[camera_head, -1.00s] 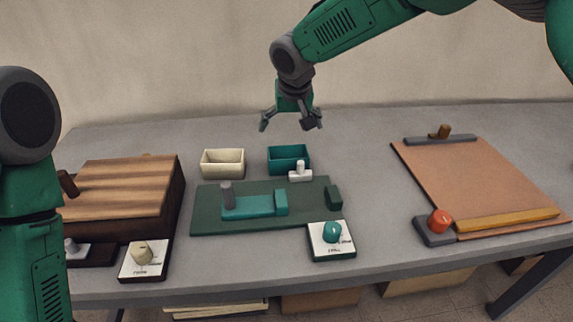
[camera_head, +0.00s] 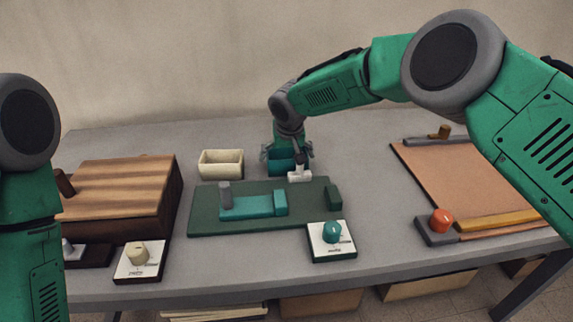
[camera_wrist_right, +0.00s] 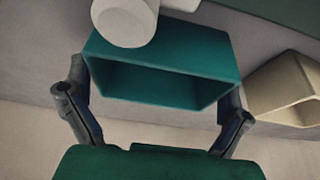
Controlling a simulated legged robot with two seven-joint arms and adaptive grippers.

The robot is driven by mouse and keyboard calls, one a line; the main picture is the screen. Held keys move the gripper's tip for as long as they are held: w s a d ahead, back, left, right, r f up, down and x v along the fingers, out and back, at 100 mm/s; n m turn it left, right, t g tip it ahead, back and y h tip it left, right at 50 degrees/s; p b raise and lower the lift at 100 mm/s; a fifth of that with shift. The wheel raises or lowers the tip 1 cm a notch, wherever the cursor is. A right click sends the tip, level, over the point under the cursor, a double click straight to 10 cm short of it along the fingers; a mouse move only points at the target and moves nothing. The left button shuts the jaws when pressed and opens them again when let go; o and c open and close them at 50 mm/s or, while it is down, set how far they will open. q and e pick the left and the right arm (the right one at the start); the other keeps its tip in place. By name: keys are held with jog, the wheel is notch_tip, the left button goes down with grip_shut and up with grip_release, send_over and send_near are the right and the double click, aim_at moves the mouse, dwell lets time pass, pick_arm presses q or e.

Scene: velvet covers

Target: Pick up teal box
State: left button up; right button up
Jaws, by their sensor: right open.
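The teal box (camera_head: 279,169) is an open-topped bin standing at the back middle of the grey table. In the right wrist view the teal box (camera_wrist_right: 165,62) shows its open hollow. My right gripper (camera_head: 287,157) is down over the box, open, and partly hides it. In the right wrist view the fingers of my right gripper (camera_wrist_right: 156,90) lie on either side of the box, close to its end walls. I cannot tell whether they touch it. My left arm stands at the left edge, and its gripper is out of view.
A cream box (camera_head: 221,164) stands left of the teal box. A white knobbed piece (camera_head: 300,173) stands right in front of it. The green board (camera_head: 213,211) with a teal slider lies nearer. A wooden block (camera_head: 125,188) is left, an orange board (camera_head: 450,178) right.

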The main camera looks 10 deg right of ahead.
jog(key=shift+r, duration=0.1)
jog(key=c, duration=0.8)
